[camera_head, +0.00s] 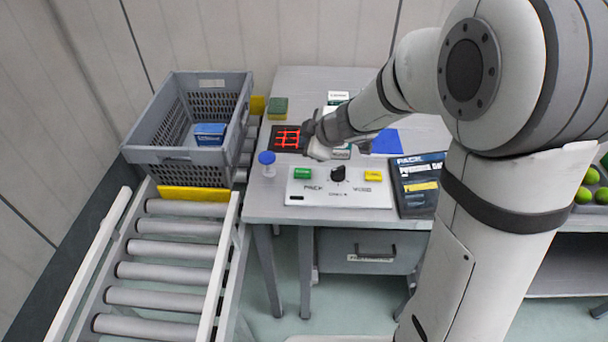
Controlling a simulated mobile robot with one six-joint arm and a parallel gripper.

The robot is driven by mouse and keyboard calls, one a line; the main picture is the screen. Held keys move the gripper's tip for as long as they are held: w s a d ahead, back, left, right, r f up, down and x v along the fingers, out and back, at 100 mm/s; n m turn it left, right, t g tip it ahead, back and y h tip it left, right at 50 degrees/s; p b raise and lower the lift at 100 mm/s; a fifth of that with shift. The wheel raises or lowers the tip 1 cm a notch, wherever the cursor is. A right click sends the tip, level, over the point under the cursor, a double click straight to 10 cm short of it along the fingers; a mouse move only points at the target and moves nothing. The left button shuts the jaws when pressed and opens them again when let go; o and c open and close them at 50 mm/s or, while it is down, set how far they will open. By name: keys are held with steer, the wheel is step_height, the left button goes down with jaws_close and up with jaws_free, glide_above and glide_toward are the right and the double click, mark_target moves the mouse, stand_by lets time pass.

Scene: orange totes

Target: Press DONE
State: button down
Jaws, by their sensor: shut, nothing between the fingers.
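A white control panel (335,198) lies on the grey table. It has a green button (303,173) at left, a black knob (338,174) in the middle and a yellow button (373,176) at right. Printed words below seem to read PACK and VOID; the small lettering on the buttons is too small to read, so I cannot tell which is DONE. My gripper (316,146) is shut and empty, behind the panel between the green button and the knob as seen here. Its height above the table is hard to judge.
A grey crate (168,155) holding a blue box (209,134) stands on the roller conveyor (170,250). A blue-capped bottle (267,163) stands left of the panel and a dark PACK board (416,190) lies right. A red-lit black pad (287,139) and a green-yellow sponge (278,107) lie behind.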

mark_target(306, 174)
step_height(306, 174, down, 7)
steer(key=b, duration=0.6)
steer(key=shift+r, duration=0.15)
steer(key=shift+f+b, duration=0.35)
stand_by(1.2)
steer(key=shift+f, duration=0.4)
steer(key=shift+f+b, duration=0.45)
steer(key=shift+f, duration=0.05)
stand_by(0.6)
steer(key=shift+r, duration=0.1)
steer(key=shift+r+p, duration=0.85)
steer(key=shift+p, duration=0.35)
